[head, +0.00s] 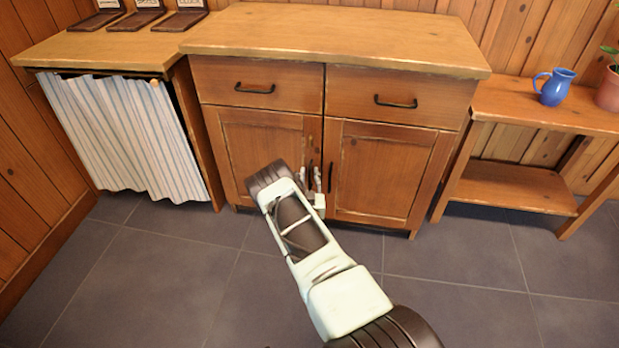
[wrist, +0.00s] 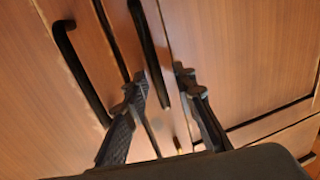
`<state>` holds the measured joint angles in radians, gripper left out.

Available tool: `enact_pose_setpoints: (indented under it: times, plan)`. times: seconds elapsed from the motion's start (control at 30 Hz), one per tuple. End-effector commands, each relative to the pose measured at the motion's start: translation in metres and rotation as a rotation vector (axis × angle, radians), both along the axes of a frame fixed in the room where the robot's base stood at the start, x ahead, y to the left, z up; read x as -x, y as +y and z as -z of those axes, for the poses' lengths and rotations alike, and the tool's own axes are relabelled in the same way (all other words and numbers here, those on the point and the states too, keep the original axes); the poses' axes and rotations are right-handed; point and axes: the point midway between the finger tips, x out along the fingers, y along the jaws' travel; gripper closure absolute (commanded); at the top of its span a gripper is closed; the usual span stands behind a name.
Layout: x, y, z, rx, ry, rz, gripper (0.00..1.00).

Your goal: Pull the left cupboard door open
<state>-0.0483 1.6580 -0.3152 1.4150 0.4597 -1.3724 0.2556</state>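The wooden cupboard has a left door (head: 255,150) and a right door (head: 385,175), both looking closed. Each has a dark vertical handle near the middle seam. My gripper (head: 309,178) is at the left door's handle, with its light fingers apart. In the wrist view, my gripper (wrist: 160,85) is open, with one dark finger on each side of a black handle (wrist: 150,50), which looks like the left door's. I cannot tell whether the fingers touch it. A second black handle, apparently the right door's handle (wrist: 78,75), lies outside the fingers.
Two drawers with black pulls, a left drawer (head: 225,80) and a right drawer (head: 440,100), sit above the doors. A striped curtain (head: 125,135) hangs at left. A low shelf bench (head: 515,190) with a blue jug (head: 554,90) stands at right. The tiled floor (head: 165,275) in front is clear.

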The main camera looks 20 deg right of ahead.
Motion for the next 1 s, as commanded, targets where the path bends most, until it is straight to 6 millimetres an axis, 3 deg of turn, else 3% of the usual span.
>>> enact_pose_setpoints:
  times: [0.27,0.5,1.0]
  plan:
    - [-0.001,-0.0007,-0.0004,0.001,0.0,0.0,0.76]
    - [-0.0008,-0.0006,-0.0003,0.001,0.0,0.0,1.0]
    - [0.0021,0.0026,-0.0006,0.001,0.001,0.002,1.0]
